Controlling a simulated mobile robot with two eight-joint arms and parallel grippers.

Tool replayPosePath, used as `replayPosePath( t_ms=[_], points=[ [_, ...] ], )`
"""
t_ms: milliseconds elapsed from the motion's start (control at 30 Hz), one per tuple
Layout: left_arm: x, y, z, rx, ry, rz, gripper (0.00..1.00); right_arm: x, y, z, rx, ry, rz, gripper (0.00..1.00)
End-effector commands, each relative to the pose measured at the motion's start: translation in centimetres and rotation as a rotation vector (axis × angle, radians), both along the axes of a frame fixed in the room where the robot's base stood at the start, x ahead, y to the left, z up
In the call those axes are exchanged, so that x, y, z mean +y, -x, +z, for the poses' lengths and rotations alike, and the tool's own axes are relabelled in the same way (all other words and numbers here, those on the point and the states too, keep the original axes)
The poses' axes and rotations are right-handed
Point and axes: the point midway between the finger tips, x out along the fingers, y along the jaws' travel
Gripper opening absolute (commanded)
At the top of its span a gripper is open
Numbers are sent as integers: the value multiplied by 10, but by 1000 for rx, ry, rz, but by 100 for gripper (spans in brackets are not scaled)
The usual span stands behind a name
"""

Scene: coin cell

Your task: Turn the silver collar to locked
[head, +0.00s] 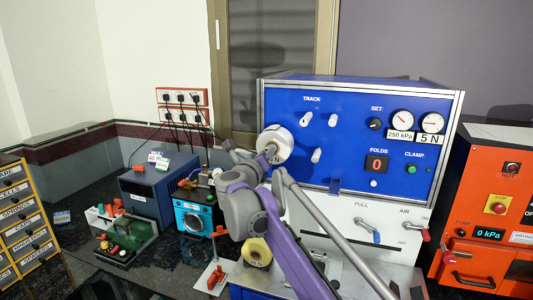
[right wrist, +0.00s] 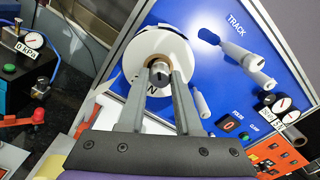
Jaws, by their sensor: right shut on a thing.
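The silver collar (right wrist: 158,72) is a short metal cylinder with a brown ring behind it. It stands out from a round white dial (right wrist: 133,58) on the blue panel, and dark letters on the dial are partly covered by my finger. My right gripper (right wrist: 157,78) is shut on the collar, one finger on each side. In the head view the white dial (head: 280,137) is at the panel's left side, with my right gripper (head: 268,155) at it. The collar's exact turn cannot be read. My left gripper is not in view.
The blue panel (head: 350,105) carries white track levers (head: 316,155), gauges (head: 402,120) and a red folds display (head: 376,164). Below are a blue pull lever (head: 368,231) and a red-tipped air lever. A turquoise device (head: 193,218) stands at left, and an orange machine (head: 490,225) at right.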

Motion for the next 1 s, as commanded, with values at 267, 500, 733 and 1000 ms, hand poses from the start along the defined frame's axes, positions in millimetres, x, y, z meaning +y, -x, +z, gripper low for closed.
replayPosePath(
  t_ms=[267, 500, 733, 1000],
  points=[
    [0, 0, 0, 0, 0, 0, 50, 0, 0, -1, 81, 250, 0, 0],
    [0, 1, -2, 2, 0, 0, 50, 0, 0, -1, 149, 459, 0, 0],
    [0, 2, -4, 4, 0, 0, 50, 0, 0, -1, 203, 625, 0, 0],
    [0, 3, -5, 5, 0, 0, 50, 0, 0, -1, 242, 744, 0, 0]
  ],
)
